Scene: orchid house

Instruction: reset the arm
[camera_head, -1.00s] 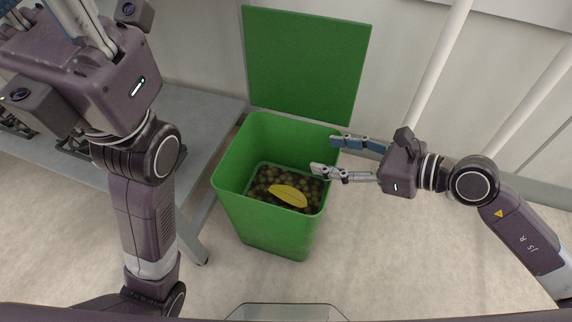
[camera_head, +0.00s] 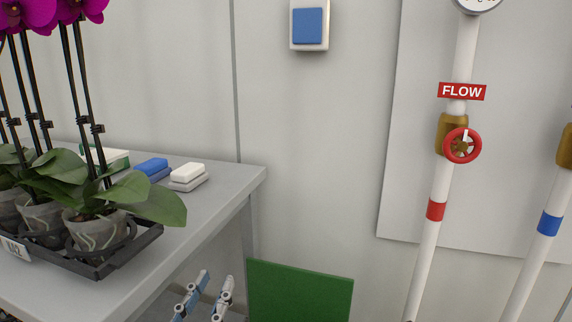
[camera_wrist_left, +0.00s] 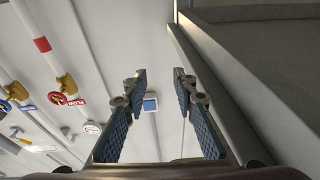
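My left gripper (camera_head: 207,296) shows at the bottom of the head view, beside the grey bench and left of the raised green lid (camera_head: 300,292). In the left wrist view my left gripper (camera_wrist_left: 160,88) has its two blue-padded fingers apart with nothing between them. The rest of the left arm is hidden below the head view. My right gripper is out of view. The bin's body and its contents are also out of view.
A grey bench (camera_head: 225,200) at left holds potted orchids (camera_head: 85,228) in a black tray (camera_head: 128,258), and blue (camera_head: 150,167) and white (camera_head: 187,174) blocks. A white pipe with a red valve wheel (camera_head: 462,146) stands at right. A blue wall switch (camera_head: 308,26) is above.

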